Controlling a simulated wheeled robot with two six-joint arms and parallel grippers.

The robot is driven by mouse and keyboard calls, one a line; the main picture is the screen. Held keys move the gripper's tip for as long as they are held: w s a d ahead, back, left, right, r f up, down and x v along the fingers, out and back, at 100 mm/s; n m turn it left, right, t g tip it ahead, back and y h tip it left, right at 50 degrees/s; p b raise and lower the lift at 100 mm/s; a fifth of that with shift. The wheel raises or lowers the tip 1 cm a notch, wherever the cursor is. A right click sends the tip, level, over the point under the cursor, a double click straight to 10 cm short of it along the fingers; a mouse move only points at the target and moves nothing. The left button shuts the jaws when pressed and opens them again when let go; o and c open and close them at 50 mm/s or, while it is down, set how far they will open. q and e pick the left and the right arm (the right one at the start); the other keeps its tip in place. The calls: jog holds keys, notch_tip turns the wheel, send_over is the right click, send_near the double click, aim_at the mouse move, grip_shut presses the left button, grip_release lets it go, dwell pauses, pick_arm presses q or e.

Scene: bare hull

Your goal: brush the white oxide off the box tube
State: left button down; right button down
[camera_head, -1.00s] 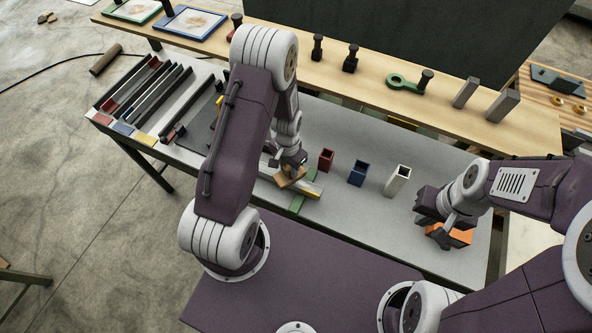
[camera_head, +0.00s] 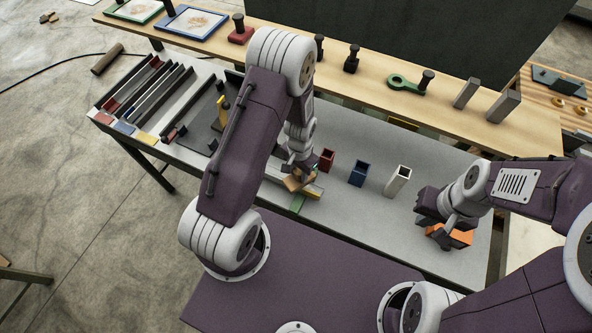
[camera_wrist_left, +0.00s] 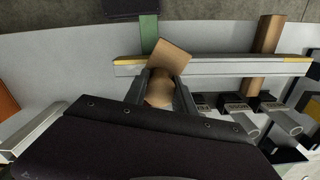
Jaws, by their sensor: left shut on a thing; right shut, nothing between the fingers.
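The box tube (camera_wrist_left: 220,68) is a long pale bar with yellow patches near its ends. In the head view its near end (camera_head: 316,193) shows beside my left gripper; my arm hides most of the rest. My left gripper (camera_wrist_left: 160,95) is shut on a tan wooden brush (camera_wrist_left: 168,58), which also shows in the head view (camera_head: 295,183). The brush overlaps the tube near its end in the wrist view; I cannot tell whether it touches. White oxide cannot be made out. My right gripper (camera_head: 440,222) is shut and empty by an orange block (camera_head: 460,238).
The tube crosses a green strip (camera_wrist_left: 149,35) and a brown strip (camera_wrist_left: 269,35). Short red (camera_head: 327,160), blue (camera_head: 358,173) and white (camera_head: 397,181) upright tubes stand close by. A rack of dark bars (camera_head: 150,95) lies left. A wooden shelf (camera_head: 450,110) runs behind.

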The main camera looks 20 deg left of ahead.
aim_at(317, 190)
pick_arm(q)
jog(key=shift+s+d+f, duration=0.1)
jog(key=shift+d, duration=0.7)
jog(key=shift+s+d+f, duration=0.1)
jog(key=shift+d, duration=0.65)
jog(key=shift+d+r, duration=0.1)
jog(key=shift+d, duration=1.8)
jog(key=shift+a+r, duration=0.1)
jog(key=shift+r, duration=0.15)
notch_tip(317, 190, up, 6)
jog(key=p, duration=0.5)
jog(key=shift+f, duration=0.15)
